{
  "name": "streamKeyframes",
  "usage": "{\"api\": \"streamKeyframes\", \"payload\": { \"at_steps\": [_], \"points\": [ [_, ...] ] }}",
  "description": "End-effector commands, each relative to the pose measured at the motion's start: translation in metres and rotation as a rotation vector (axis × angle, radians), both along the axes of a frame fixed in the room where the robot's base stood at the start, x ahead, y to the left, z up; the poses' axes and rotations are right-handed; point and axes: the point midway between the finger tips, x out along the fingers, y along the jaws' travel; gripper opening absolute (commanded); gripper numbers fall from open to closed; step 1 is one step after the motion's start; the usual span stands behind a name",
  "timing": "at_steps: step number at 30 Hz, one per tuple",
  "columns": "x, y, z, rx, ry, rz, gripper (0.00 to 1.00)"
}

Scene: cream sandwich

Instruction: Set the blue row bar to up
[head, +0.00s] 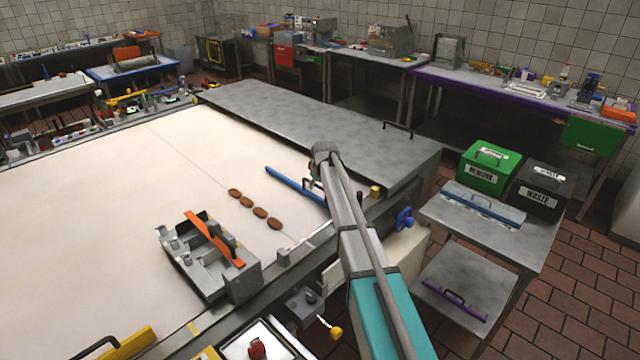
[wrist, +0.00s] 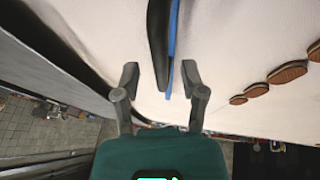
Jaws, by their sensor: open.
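The blue row bar (head: 293,185) lies low over the cream-coloured belt (head: 130,220), beside a row of brown biscuits (head: 247,202). Its right end is hidden behind my arm in the head view. In the wrist view the blue bar (wrist: 172,50) shows as a thin strip next to a dark handle (wrist: 157,45). My gripper (wrist: 160,76) is open, with one finger on each side of the handle and bar. The handle appears to lie between the fingers; I cannot tell whether they touch it. In the head view my arm mostly hides the gripper.
A grey metal cover (head: 300,120) spans the belt just behind the bar. A metal fixture with an orange bar (head: 214,240) stands at the front left. A blue knob (head: 404,219) is on the machine's right side. Green (head: 489,167) and black (head: 541,190) bins stand farther right.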

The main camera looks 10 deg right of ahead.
Motion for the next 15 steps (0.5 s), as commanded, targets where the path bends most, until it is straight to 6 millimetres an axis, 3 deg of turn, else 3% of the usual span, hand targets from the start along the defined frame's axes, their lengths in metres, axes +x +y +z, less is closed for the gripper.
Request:
{"api": "streamKeyframes", "payload": {
  "at_steps": [1,9,15],
  "points": [
    [0.0000,0.0001,0.0000,0.000,0.000,0.000,0.50],
    [0.0000,0.0002,0.0000,0.000,0.000,0.000,0.00],
    [0.0001,0.0000,0.0001,-0.001,-0.001,0.000,0.00]
  ]
}}
